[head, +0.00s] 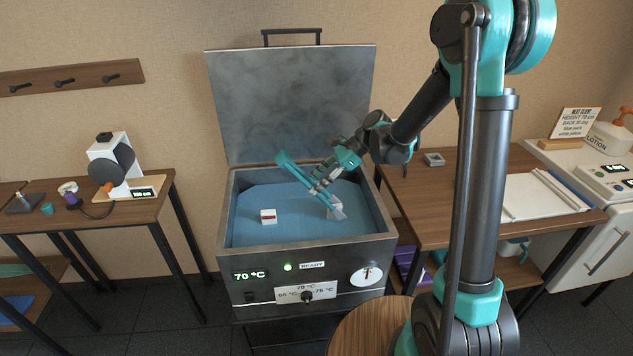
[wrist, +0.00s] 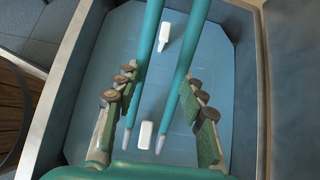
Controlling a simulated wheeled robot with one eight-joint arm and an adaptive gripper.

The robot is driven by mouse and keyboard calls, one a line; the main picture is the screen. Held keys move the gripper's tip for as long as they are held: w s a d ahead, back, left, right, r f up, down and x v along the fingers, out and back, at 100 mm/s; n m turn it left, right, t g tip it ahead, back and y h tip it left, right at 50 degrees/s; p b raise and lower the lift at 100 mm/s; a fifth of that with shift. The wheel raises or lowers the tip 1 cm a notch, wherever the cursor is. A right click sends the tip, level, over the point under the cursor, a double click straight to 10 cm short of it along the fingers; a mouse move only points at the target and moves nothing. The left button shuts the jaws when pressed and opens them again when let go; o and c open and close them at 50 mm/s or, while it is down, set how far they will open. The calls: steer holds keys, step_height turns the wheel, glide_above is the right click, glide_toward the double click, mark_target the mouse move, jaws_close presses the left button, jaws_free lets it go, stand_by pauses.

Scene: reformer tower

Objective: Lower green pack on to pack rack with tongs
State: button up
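My gripper (head: 326,177) is shut on teal tongs (head: 300,175) above the open tank. In the wrist view its fingers (wrist: 160,75) press the two tong arms (wrist: 150,60) from either side. The pale tong tips point down and stand apart. A small white block (wrist: 145,133) shows between the tips, seemingly without contact; its depth relative to them is unclear. In the head view a white piece (head: 336,211) lies by the tips. A white block with a red stripe (head: 268,216) lies further left.
The tank (head: 305,247) has raised steel walls, an upright lid (head: 292,105) behind, and a blue interior. Its panel reads 70 °C and READY. A wooden table (head: 440,205) stands to the right, another table (head: 85,215) to the left, and a round wooden top (head: 370,325) in front.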

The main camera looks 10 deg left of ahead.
stand_by(0.5)
step_height(320, 180, up, 10)
stand_by(0.6)
stand_by(0.5)
